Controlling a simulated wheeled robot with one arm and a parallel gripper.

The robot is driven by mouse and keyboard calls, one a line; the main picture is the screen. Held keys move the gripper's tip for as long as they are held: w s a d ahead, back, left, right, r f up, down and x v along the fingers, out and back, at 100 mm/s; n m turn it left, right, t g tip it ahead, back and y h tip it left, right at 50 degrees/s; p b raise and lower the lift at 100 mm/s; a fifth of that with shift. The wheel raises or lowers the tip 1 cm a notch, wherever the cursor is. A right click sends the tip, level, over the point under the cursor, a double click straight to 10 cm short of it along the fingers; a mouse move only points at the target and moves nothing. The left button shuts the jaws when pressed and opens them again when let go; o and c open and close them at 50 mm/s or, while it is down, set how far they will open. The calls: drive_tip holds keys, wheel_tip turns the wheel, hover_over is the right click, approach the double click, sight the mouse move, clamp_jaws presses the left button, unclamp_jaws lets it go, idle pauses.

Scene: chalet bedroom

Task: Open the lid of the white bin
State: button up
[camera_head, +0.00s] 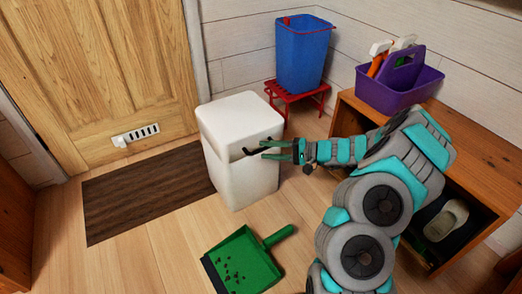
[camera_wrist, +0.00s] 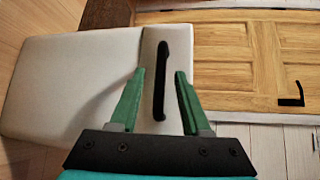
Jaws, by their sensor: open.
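The white bin (camera_head: 236,175) stands upright on the floor, and its lid (camera_head: 238,113) looks shut. A black bar handle (camera_wrist: 161,85) is on the bin's upper side; it also shows in the head view (camera_head: 248,151), partly hidden by my gripper. My gripper (camera_head: 264,149) reaches in from the right at handle height. In the wrist view, its green fingers (camera_wrist: 160,74) are open, one on each side of the handle, with gaps visible on both sides. I cannot tell how far the fingertips reach past the bar.
A green dustpan (camera_head: 243,263) lies on the floor in front of the bin. A brown mat (camera_head: 140,190) lies left, before the wooden door (camera_head: 90,70). A blue bucket (camera_head: 303,60) on a red stool (camera_head: 312,102) stands behind. A wooden bench (camera_head: 470,140) carries a purple caddy (camera_head: 400,92).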

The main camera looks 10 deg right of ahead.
drive_tip(key=shift+x, duration=1.35)
drive_tip(key=shift+c, duration=0.4)
clamp_jaws()
